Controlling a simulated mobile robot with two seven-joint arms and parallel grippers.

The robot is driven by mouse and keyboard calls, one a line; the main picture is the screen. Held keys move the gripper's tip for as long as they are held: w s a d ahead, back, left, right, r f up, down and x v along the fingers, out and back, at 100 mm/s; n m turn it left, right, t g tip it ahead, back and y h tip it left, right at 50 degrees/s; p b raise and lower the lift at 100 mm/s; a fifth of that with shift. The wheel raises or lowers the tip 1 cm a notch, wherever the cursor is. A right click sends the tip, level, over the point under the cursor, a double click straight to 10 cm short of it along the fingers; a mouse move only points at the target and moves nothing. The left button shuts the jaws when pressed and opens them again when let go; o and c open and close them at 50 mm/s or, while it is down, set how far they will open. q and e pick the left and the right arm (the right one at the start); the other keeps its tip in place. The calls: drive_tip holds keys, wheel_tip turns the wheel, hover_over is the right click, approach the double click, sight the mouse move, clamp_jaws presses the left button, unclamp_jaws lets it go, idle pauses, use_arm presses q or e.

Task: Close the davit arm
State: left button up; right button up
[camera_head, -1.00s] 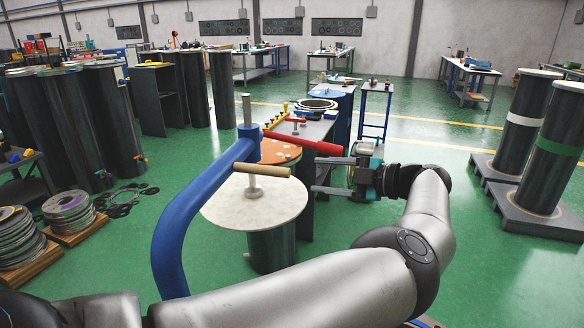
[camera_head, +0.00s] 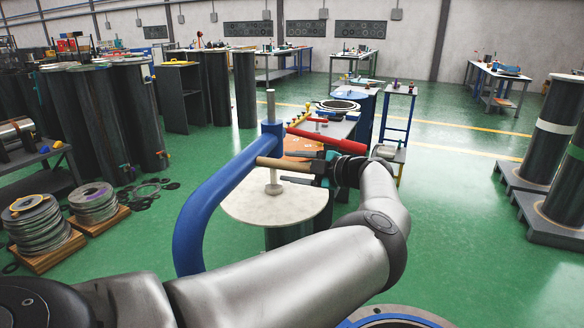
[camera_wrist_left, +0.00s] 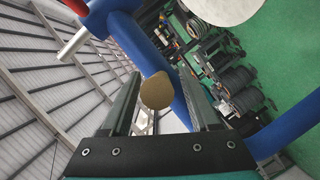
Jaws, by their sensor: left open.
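The davit arm (camera_head: 205,200) is a thick blue bent pipe, joined to a blue sleeve on a grey post (camera_head: 271,105). A wooden handle (camera_head: 276,162) sticks out from it to the right, above a round pale lid (camera_head: 262,207) on a dark cylinder. My left gripper (camera_head: 304,168) is at the handle's free end, jaws open. In the left wrist view, the handle's round end (camera_wrist_left: 157,91) shows between the two open fingers (camera_wrist_left: 160,76), with the blue pipe (camera_wrist_left: 150,50) behind it. Contact with the fingers cannot be told. My right gripper is not in view.
A red bar (camera_head: 325,140) runs just above and behind my gripper. A bench with an orange plate (camera_head: 300,146) stands behind the lid. Ring stacks (camera_head: 35,222) lie at left; tall dark cylinders (camera_head: 555,130) stand at right.

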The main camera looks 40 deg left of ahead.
use_arm(q)
drive_tip(key=shift+a, duration=0.1)
drive_tip(key=shift+c, duration=0.4)
clamp_jaws()
idle(1.0)
